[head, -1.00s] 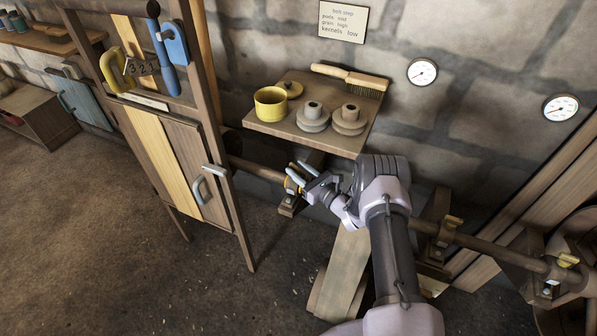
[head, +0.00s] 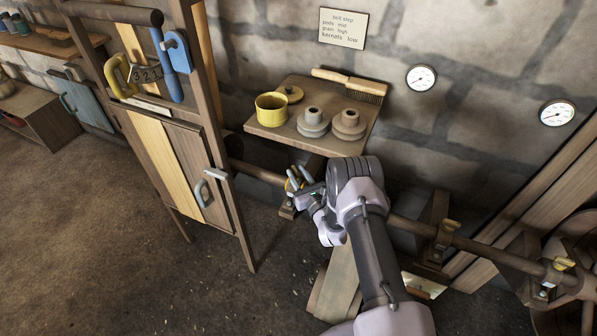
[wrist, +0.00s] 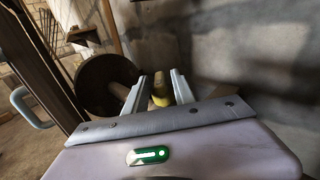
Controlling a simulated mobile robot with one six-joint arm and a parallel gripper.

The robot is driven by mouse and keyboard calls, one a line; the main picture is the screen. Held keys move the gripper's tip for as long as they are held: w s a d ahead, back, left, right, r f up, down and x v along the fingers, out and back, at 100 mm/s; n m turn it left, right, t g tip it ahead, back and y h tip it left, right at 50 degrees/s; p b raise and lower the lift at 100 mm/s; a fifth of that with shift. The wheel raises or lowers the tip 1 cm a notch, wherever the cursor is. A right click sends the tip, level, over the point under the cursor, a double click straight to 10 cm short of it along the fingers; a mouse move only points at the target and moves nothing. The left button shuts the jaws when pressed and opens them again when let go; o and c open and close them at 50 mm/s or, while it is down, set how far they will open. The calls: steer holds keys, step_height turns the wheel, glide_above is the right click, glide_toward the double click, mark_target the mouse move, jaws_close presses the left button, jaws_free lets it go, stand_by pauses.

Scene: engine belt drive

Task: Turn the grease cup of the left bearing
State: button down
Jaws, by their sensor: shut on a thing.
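The left bearing (head: 288,211) sits on the shaft just right of the wooden cabinet in the head view, partly hidden by my gripper. Its yellow grease cup (wrist: 161,88) stands between my two fingers in the wrist view. My gripper (head: 298,178) is at the bearing and shut on the cup. It also shows in the wrist view (wrist: 160,85). In the head view only a bit of yellow shows beside the fingers.
A shelf (head: 262,131) above holds a yellow pot, pulleys and a brush (head: 350,84). The wooden cabinet (head: 160,150) stands close on the left.

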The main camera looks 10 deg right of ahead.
steer(key=m+h, duration=0.1)
steer(key=h, duration=0.1)
steer(key=m+h, duration=0.1)
steer(key=h, duration=0.1)
steer(key=shift+a+f+m, duration=0.1)
steer(key=shift+a+m, duration=0.3)
steer(key=m+h, duration=0.1)
steer(key=h, duration=0.1)
steer(key=m+h+b, duration=0.1)
steer(key=h, duration=0.1)
steer(key=shift+a+m, duration=0.15)
steer(key=shift+m, duration=0.15)
steer(key=m+g+h, duration=0.1)
steer(key=m+h, duration=0.1)
steer(key=h, duration=0.1)
steer(key=m+g+h+b, duration=0.1)
steer(key=m+g+h, duration=0.1)
steer(key=h, duration=0.2)
steer(key=shift+w+a+m, duration=0.15)
steer(key=shift+a+m, duration=0.05)
steer(key=shift+m, duration=0.2)
steer(key=shift+g+h, duration=0.3)
steer(key=shift+g, duration=0.1)
steer(key=c, duration=1.4)
jaws_free()
steer(key=p+v, duration=0.5)
steer(key=v, duration=1.2)
